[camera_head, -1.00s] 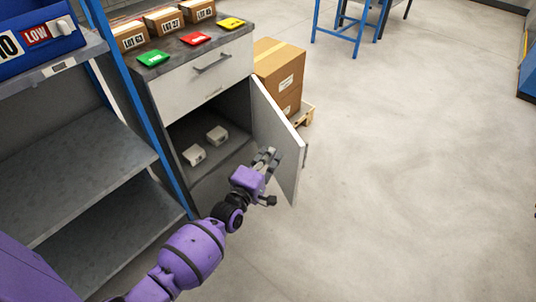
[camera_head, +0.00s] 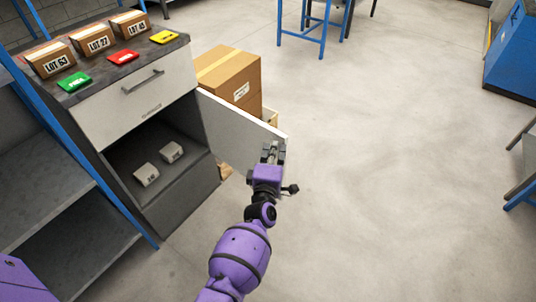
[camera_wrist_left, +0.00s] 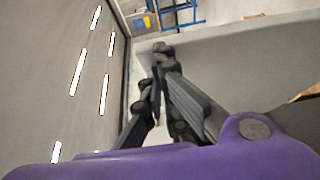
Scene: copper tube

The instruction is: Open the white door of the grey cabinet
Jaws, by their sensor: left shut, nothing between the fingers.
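The grey cabinet (camera_head: 191,200) stands at the left in the head view. Its white door (camera_head: 232,128) stands wide open, swung out to the right, and the lower compartment is exposed. My left gripper (camera_head: 273,148) is shut and empty at the door's free end, on the inner side. Whether the fingers touch the door is unclear. In the left wrist view the closed fingers (camera_wrist_left: 162,55) lie beside a broad grey surface that appears to be the door (camera_wrist_left: 260,72). My right gripper is out of view.
Two small pale boxes, one of them here (camera_head: 146,175), lie inside the cabinet. A closed drawer (camera_head: 140,100) is above. Cardboard boxes (camera_head: 232,75) stand behind the door. A blue-framed shelf (camera_head: 40,200) is at left. Open floor (camera_head: 400,170) lies to the right.

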